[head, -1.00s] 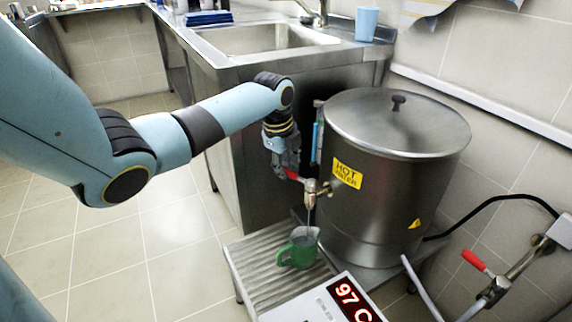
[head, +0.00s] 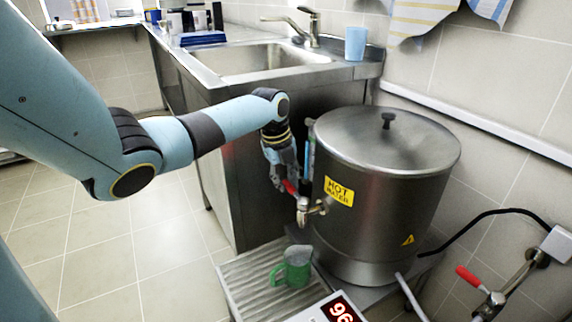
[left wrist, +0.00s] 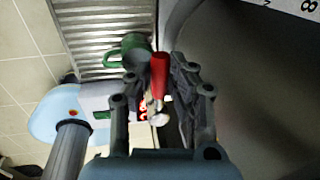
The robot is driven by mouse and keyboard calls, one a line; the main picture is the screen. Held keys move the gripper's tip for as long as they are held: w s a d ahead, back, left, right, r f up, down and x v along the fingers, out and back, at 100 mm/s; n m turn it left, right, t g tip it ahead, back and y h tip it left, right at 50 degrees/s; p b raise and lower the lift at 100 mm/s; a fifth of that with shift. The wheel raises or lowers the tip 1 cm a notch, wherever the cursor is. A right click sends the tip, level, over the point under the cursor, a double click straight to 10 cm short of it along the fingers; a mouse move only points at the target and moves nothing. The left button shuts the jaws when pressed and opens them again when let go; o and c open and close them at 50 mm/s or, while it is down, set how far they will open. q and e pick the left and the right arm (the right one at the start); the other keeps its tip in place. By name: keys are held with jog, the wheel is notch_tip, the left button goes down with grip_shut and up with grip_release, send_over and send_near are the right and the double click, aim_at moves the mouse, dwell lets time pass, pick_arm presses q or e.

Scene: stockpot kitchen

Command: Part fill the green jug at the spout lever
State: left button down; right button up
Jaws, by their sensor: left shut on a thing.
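The green jug (head: 292,268) stands upright on the ribbed drip tray (head: 245,290), below the spout (head: 303,209) of the hot water boiler (head: 385,170). I see no clear stream between spout and jug. My left gripper (head: 288,182) is shut on the red spout lever (head: 291,188), mostly hidden by the fingers. In the left wrist view the red lever (left wrist: 159,72) lies between the fingers (left wrist: 163,85), with the green jug (left wrist: 130,52) beyond it. The jug's water level cannot be told.
A second red-handled valve (head: 472,278) is at the lower right. The sink counter (head: 265,75) stands behind, with a blue cup (head: 355,44) on it. Open tiled floor lies left.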

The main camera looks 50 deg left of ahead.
pick_arm(q)
jog(key=c, duration=1.2)
grip_release()
jog(key=r, duration=0.4)
jog(key=s+r, duration=0.1)
jog(key=r, duration=0.2)
jog(key=s+r, duration=0.1)
jog(key=r, duration=0.3)
jog(key=shift+s+a+r, duration=0.1)
jog(key=shift+a+r, duration=0.15)
jog(key=shift+r, duration=0.1)
